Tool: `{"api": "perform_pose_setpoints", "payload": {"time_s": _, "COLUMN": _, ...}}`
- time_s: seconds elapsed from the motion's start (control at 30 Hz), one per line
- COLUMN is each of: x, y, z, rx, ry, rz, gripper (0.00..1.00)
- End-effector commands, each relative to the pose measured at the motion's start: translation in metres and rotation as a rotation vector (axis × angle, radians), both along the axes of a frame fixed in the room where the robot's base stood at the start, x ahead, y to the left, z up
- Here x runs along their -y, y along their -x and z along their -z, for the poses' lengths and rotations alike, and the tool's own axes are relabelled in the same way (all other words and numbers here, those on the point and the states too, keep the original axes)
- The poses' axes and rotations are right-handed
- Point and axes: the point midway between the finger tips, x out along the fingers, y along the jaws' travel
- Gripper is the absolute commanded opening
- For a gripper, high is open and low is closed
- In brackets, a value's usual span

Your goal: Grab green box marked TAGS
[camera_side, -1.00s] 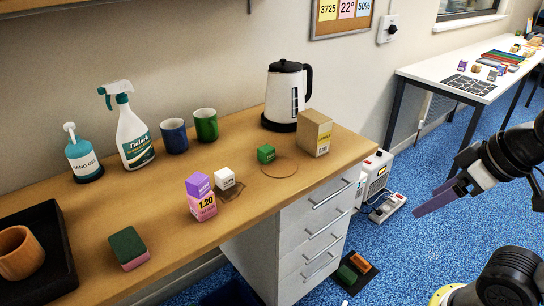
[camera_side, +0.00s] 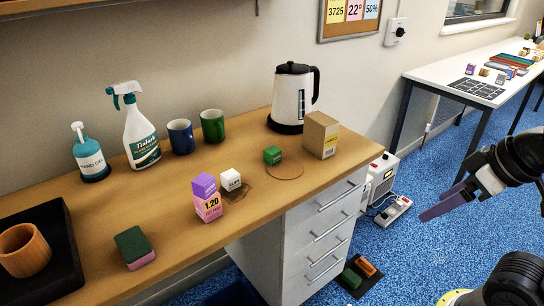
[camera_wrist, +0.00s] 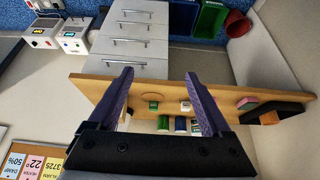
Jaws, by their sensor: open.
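A small green box (camera_side: 272,155) rests on the wooden desk (camera_side: 250,185), between a white cube (camera_side: 231,179) and a taller brown carton (camera_side: 320,135). Its lettering is too small to read. A small green block, seemingly the same box (camera_wrist: 153,106), shows between my fingers in the wrist view, well beyond them. My gripper (camera_side: 436,211) is open and empty, in the air to the right of the desk and apart from it. Its two purple fingers (camera_wrist: 158,75) are spread wide in the wrist view.
A kettle (camera_side: 292,98) stands behind the green box. Blue (camera_side: 181,137) and green (camera_side: 213,126) mugs and a spray bottle (camera_side: 140,132) line the back. A purple-pink box (camera_side: 208,200), sponge (camera_side: 134,248) and black tray (camera_side: 66,275) are left. Bare desk surrounds the green box.

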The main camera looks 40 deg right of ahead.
Motion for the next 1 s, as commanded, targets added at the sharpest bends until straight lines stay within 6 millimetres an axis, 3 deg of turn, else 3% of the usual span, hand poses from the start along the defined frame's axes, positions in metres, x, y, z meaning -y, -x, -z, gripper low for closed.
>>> {"api": "perform_pose_setpoints", "payload": {"time_s": 0.3, "x": 0.000, "y": 0.000, "z": -0.001, "rx": 0.001, "ry": 0.006, "rz": -0.014, "gripper": 0.88}}
{"api": "perform_pose_setpoints", "payload": {"time_s": 0.47, "x": -0.002, "y": -0.022, "z": -0.039, "rx": 0.077, "ry": 0.012, "rz": -0.033, "gripper": 0.88}}
{"api": "perform_pose_setpoints", "payload": {"time_s": 0.57, "x": -0.003, "y": -0.052, "z": -0.072, "rx": 0.111, "ry": 0.015, "rz": -0.047, "gripper": 0.88}}
{"api": "perform_pose_setpoints", "payload": {"time_s": 0.73, "x": -0.004, "y": -0.120, "z": -0.118, "rx": 0.135, "ry": 0.022, "rz": -0.071, "gripper": 0.88}}
{"api": "perform_pose_setpoints", "payload": {"time_s": 0.9, "x": -0.004, "y": -0.196, "z": -0.141, "rx": 0.134, "ry": 0.025, "rz": -0.090, "gripper": 0.88}}
{"api": "perform_pose_setpoints", "payload": {"time_s": 1.0, "x": -0.004, "y": -0.242, "z": -0.143, "rx": 0.125, "ry": 0.026, "rz": -0.099, "gripper": 0.88}}
